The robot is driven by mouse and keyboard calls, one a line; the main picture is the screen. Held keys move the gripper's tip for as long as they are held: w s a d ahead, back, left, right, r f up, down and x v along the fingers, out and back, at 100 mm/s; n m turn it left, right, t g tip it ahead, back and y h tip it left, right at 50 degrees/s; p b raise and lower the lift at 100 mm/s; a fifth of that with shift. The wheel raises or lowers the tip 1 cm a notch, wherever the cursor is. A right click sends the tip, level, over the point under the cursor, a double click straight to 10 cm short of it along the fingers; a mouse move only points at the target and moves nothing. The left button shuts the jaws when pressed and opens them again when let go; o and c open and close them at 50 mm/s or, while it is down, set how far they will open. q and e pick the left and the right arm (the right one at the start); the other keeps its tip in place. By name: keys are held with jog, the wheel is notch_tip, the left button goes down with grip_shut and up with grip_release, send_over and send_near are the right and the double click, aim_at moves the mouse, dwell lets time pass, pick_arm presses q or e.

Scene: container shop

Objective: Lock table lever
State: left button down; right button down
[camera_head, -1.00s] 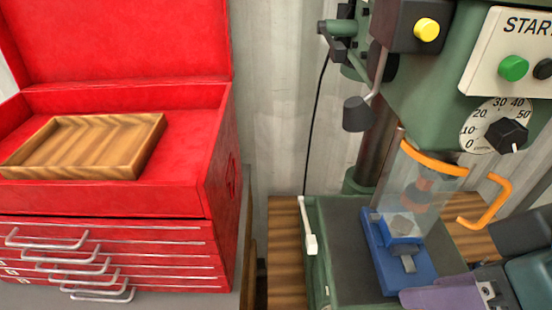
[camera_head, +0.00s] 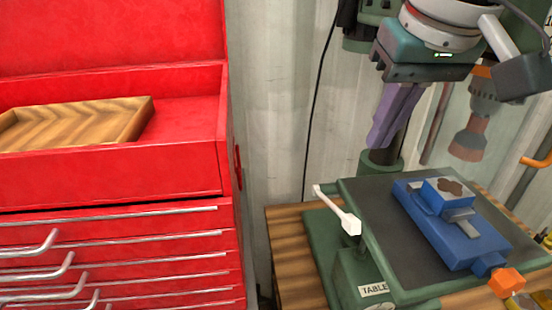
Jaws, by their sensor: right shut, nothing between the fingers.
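The table lever (camera_head: 338,210) is white, with a block-like hub at the left edge of the drill press table (camera_head: 365,205). Its arm slants up and to the left from the hub. A label reading "TABLE" (camera_head: 373,290) sits below it on the green table support. My right gripper (camera_head: 380,143) has purple fingers that point down, closed together with nothing between them. It hangs in front of the press column, above and to the right of the lever in the picture, apart from it. My left gripper is not in view.
A blue vise (camera_head: 450,225) with an orange knob (camera_head: 506,282) sits on the press table. The drill chuck (camera_head: 470,130) hangs behind a clear guard at right. A red tool chest (camera_head: 110,180) holding a wooden tray (camera_head: 75,125) fills the left. A gap separates chest and press.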

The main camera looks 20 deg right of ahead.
jog(key=shift+f, duration=0.1)
jog(key=p, duration=0.1)
send_over(350, 215)
notch_tip(350, 215, down, 8)
jog(key=shift+a+f, duration=0.1)
jog(key=f, duration=0.1)
jog(key=s+f+p, duration=0.1)
jog(key=f, duration=0.1)
jog(key=shift+f, duration=0.2)
jog(key=shift+s+a+f, duration=0.1)
jog(key=shift+s+f, duration=0.05)
jog(key=shift+f, duration=0.4)
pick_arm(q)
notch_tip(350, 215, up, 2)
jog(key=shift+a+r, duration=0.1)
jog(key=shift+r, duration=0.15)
pick_arm(e)
jog(key=shift+f, duration=0.1)
